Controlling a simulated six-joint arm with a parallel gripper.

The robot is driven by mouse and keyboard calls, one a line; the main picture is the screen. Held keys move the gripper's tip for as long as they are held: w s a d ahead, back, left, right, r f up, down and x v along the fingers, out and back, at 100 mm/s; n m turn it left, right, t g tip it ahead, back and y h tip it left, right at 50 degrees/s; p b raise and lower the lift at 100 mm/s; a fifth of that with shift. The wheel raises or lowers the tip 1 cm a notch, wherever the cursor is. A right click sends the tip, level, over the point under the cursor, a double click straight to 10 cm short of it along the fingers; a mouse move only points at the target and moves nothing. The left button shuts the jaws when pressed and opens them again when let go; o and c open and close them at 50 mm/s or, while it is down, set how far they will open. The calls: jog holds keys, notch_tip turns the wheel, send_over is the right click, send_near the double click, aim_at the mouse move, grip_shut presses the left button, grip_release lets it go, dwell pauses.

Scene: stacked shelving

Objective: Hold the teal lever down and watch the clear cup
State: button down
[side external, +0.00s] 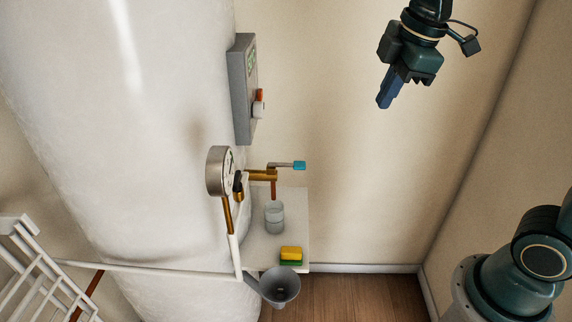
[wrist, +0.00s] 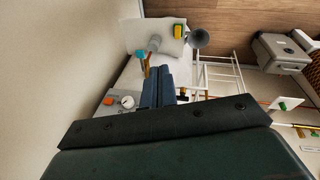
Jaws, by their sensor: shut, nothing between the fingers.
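The teal lever (side external: 299,165) sits at the end of a brass tap that sticks out from the big white tank. It also shows in the wrist view (wrist: 141,54), just beyond my fingertips. The clear cup (side external: 274,217) stands upright on a white shelf below the tap; I cannot tell whether anything is in it. In the wrist view the cup (wrist: 154,43) is beside the lever. My gripper (side external: 383,103) is shut and empty, up and to the right of the lever, clear of everything. In the wrist view its dark blue fingers (wrist: 160,72) point toward the tap area.
A yellow and green sponge (side external: 291,255) lies on the shelf (side external: 296,209). A grey funnel (side external: 279,284) is below its front edge. A round gauge (side external: 219,171) and a grey control box (side external: 243,89) are on the tank (side external: 120,120). Space between gripper and tap is free.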

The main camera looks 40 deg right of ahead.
jog(key=w+f+n+g, duration=0.2)
jog(key=w+f+n, duration=0.1)
jog(key=w+n, duration=0.75)
jog(key=n+g, duration=0.1)
jog(key=n, duration=0.4)
send_over(301, 164)
notch_tip(301, 164, down, 6)
jog(key=shift+r, duration=0.2)
jog(key=shift+f, duration=0.1)
notch_tip(301, 164, down, 14)
jog(key=shift+r, duration=0.1)
dwell(0.4)
